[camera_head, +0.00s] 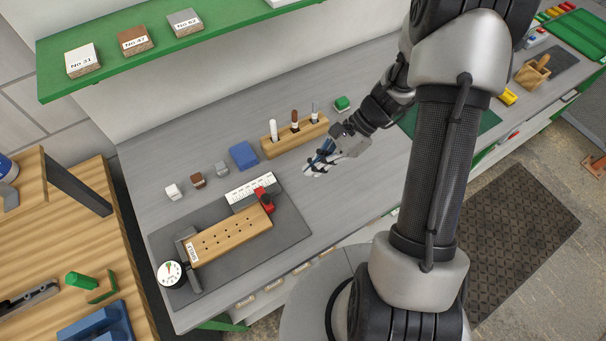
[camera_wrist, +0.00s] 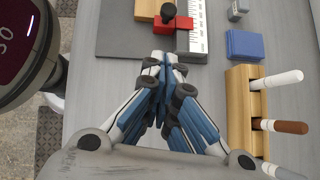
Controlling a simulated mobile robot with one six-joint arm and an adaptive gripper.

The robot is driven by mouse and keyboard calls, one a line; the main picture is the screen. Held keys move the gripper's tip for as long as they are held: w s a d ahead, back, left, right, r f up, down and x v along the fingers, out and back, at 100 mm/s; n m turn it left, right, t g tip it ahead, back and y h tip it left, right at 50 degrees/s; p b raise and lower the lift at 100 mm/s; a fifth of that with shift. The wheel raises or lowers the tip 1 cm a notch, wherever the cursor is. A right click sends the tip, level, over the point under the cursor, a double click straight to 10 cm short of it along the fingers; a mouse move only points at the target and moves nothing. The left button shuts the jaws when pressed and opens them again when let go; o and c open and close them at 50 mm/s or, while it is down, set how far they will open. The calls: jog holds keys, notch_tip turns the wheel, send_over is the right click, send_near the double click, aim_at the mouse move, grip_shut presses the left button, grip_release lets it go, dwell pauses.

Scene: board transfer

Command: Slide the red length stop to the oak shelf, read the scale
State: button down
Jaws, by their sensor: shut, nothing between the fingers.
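The red length stop (camera_head: 264,198) with a dark knob sits at the right end of the oak shelf (camera_head: 229,235), beside the white scale (camera_head: 250,188). It looks close to or touching the shelf end; I cannot tell exactly. In the wrist view the red stop (camera_wrist: 174,38) is at the top, next to the scale (camera_wrist: 197,30) and a bit of the oak shelf (camera_wrist: 149,9). My gripper (camera_head: 316,171) is shut and empty, above the bench to the right of the stop. Its fingertips (camera_wrist: 165,58) meet just below the stop in the wrist view. The scale figures are too small to read.
A wooden holder (camera_head: 290,140) with several markers stands behind, near a blue block (camera_head: 243,155). Small white, brown and grey blocks lie left of it. A round dial (camera_head: 170,272) is at the grey mat's (camera_head: 292,229) left end.

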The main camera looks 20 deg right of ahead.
aim_at(267, 202)
jog(key=d+b, duration=0.1)
jog(key=b, duration=0.2)
jog(key=d+b, duration=0.1)
jog(key=b, duration=0.1)
jog(key=shift+w+r+b, duration=0.15)
jog(key=shift+r+b, duration=0.25)
jog(key=shift+a, duration=0.1)
jog(key=b+x, duration=0.3)
jog(key=x, duration=0.6)
jog(key=shift+a+f+b, duration=0.2)
jog(key=shift+a+b, duration=0.45)
jog(key=shift+a, duration=0.95)
jog(key=shift+s+a, duration=0.2)
jog(key=shift+a, duration=0.5)
jog(key=shift+a, duration=0.1)
